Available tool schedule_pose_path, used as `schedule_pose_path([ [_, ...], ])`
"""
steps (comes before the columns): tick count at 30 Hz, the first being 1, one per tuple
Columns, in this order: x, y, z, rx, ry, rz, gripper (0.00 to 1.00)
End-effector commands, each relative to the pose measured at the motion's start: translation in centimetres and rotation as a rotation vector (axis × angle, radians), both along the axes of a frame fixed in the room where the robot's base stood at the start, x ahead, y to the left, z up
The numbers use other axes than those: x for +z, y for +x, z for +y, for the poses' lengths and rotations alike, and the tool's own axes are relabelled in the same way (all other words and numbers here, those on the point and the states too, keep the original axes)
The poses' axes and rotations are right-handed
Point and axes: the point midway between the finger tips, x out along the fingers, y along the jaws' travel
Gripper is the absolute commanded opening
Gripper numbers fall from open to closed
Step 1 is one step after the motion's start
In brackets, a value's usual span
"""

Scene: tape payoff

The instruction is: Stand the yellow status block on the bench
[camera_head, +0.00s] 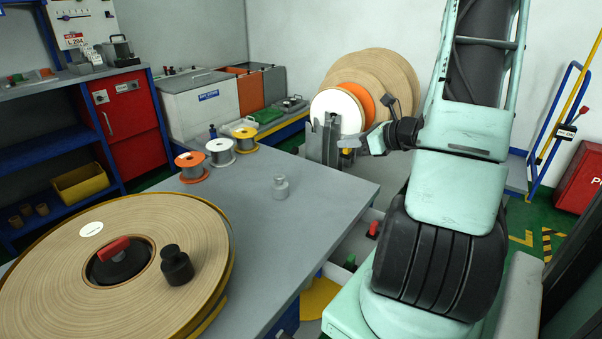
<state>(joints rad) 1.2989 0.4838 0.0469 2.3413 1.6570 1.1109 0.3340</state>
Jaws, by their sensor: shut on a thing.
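The grey bench (320,205) fills the middle of the view, its top right area bare. My gripper (350,146) is at the end of my arm, beyond the far right part of the bench. It is shut on the yellow status block (346,151), of which only a small yellow patch shows below the fingers. The block's full shape and tilt are too small to tell. I cannot tell whether the block touches anything besides the fingers.
A grey metal rack (318,145) stands close left of my gripper, with large tape reels (390,75) behind.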

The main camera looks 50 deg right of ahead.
Motion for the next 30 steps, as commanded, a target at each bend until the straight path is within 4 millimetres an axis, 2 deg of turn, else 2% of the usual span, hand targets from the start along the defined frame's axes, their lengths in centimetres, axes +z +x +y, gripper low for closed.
schedule_pose_path([
  [9,-5.4,0.0,0.1,0.0,0.005,0.001,0.01],
  [16,-7.1,0.0,0.0,0.001,0.004,0.0,0.01],
  [21,-9.5,0.0,0.0,0.0,0.004,0.001,0.01],
  [30,-9.9,0.0,0.0,0.001,0.001,0.0,0.01],
])
